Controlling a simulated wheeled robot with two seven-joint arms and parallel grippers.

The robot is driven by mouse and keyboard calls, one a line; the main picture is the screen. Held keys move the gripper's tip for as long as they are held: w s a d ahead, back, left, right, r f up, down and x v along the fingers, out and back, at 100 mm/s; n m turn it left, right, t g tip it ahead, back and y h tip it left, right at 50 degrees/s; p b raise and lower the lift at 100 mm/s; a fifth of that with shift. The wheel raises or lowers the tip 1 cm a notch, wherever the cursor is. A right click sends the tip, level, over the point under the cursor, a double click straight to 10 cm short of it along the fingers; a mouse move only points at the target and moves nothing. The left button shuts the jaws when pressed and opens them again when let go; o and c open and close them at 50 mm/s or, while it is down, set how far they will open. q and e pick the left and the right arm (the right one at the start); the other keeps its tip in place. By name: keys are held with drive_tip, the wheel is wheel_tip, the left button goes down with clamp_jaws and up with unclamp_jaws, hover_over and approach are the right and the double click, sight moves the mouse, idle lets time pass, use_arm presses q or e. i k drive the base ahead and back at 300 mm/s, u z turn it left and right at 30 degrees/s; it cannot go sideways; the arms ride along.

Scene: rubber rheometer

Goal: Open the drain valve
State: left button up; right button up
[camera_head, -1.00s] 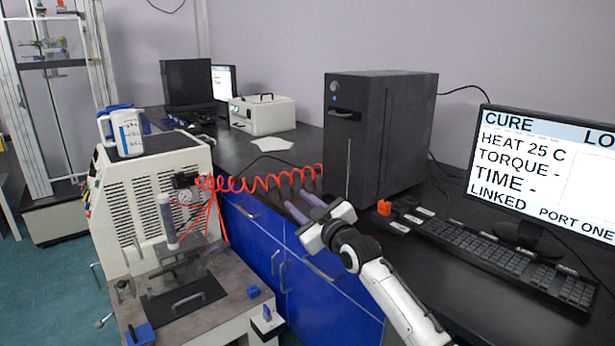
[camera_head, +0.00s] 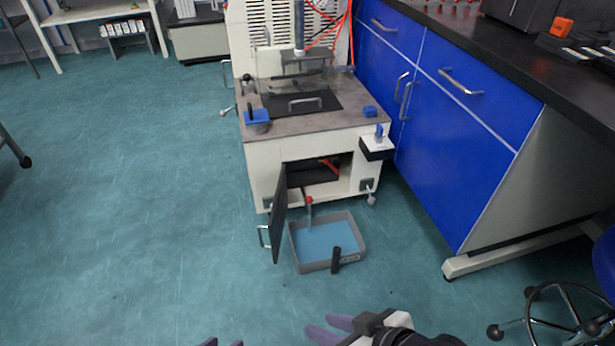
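The machine's lower cabinet (camera_head: 262,179) stands with its dark door (camera_head: 279,215) swung open. Inside the opening is a red lever-like part (camera_head: 329,165), partly in shadow. A small red-topped part with a short pipe (camera_head: 309,202) shows below the opening, above a grey tray (camera_head: 358,238) on the floor. I cannot tell which red part is the drain valve's handle. My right gripper (camera_head: 318,327) is at the bottom edge, open and empty, well short of the cabinet.
The tray has a light blue surface inside and a black upright piece (camera_head: 335,260) at its front. Blue drawers (camera_head: 440,130) stand to the right. A blue stool (camera_head: 603,262) with a wheeled base is at far right. The floor at left is clear.

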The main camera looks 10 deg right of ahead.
sight(325, 160)
drive_tip(key=u, duration=3.3)
drive_tip(key=i, duration=0.15)
drive_tip(key=z, duration=2.05)
drive_tip(key=i, duration=2.2)
drive_tip(key=z, duration=1.65)
drive_tip(key=i, duration=0.9)
drive_tip(key=z, duration=0.85)
